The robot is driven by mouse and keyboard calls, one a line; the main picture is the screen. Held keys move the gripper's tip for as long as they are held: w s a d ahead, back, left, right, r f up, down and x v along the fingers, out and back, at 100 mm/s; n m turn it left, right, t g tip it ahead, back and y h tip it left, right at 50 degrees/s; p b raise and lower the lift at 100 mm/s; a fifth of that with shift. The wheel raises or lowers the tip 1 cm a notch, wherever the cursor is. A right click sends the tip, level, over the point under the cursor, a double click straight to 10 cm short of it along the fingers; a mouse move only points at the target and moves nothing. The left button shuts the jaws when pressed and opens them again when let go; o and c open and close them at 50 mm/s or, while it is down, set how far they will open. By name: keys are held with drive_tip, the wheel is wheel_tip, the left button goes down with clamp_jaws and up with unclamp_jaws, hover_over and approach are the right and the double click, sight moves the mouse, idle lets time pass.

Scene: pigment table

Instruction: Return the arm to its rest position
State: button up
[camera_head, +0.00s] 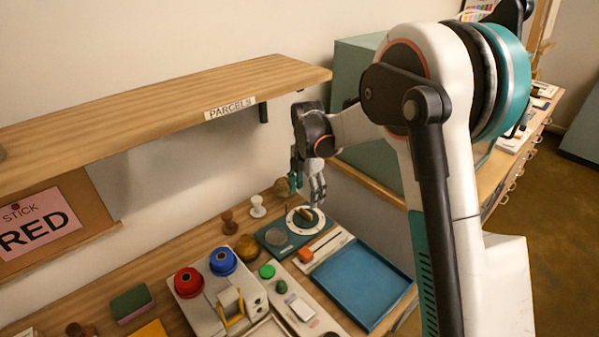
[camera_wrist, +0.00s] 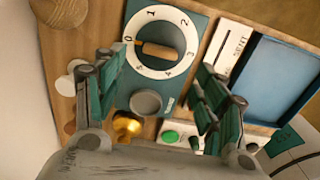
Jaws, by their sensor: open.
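My gripper (camera_head: 309,188) hangs down from my raised arm, near the wall and below the level of the shelf. It is open and empty in the wrist view (camera_wrist: 160,78), with its two teal fingers spread wide. Beneath it lies a teal box with a numbered white dial (camera_wrist: 160,43). The dial has a wooden-coloured handle lying across it, with one end near the 0. The dial also shows in the head view (camera_head: 304,218), below the fingers. The fingers appear apart from it.
A wooden shelf (camera_head: 150,119) labelled PARCELS juts out at the left, close to my wrist. A blue tray (camera_head: 362,284) lies right of the dial. Red (camera_head: 188,282) and blue (camera_head: 223,261) round pieces sit on a pale device. A teal cabinet (camera_head: 352,72) stands behind my arm.

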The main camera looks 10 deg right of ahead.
drive_tip(key=s+d+r+m+t, duration=0.2)
drive_tip(key=s+d+r+m, duration=0.1)
drive_tip(key=s+r+m, duration=0.4)
drive_tip(key=s+d+r+m+t, duration=0.1)
drive_tip(key=s+d+r+m, duration=0.1)
drive_tip(key=s+r+m, duration=0.4)
drive_tip(key=s+d+r+m+t, duration=0.1)
drive_tip(key=s+d+m+t, duration=0.1)
drive_tip(key=s+m, duration=0.4)
drive_tip(key=s+d+r+m+t, duration=0.1)
drive_tip(key=s+m, duration=0.5)
drive_tip(key=s, duration=0.7)
drive_tip(key=shift+s+d+r+t, duration=0.2)
drive_tip(key=shift+d+t, duration=0.25)
drive_tip(key=shift+t, duration=0.15)
